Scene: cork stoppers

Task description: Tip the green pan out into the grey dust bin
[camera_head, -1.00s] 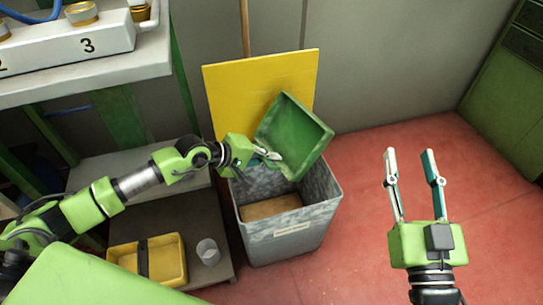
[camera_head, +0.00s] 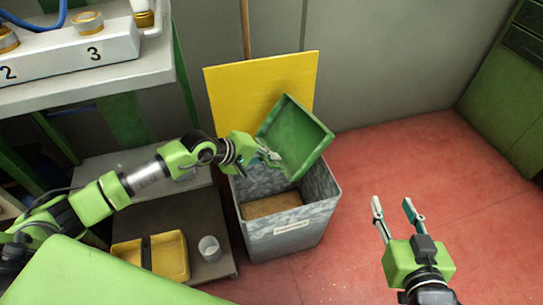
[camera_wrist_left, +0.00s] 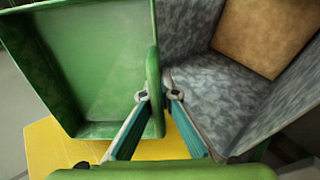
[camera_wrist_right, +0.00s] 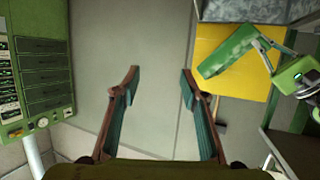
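The green pan (camera_head: 298,137) is held tilted on its side above the grey dust bin (camera_head: 287,240), its inside bare where I see it. My left gripper (camera_head: 268,157) is shut on the pan's rim; the left wrist view shows the fingers (camera_wrist_left: 157,97) on either side of the pan's wall (camera_wrist_left: 153,75). The bin is open at the top, with a flat brown surface (camera_head: 272,206) inside it. The bin also shows in the left wrist view (camera_wrist_left: 213,105). My right gripper (camera_head: 393,206) is open and empty, to the right of the bin.
A yellow board (camera_head: 260,90) stands behind the bin against the wall. A bench (camera_head: 90,85) stands at upper left. Red floor (camera_head: 400,165) is clear at right.

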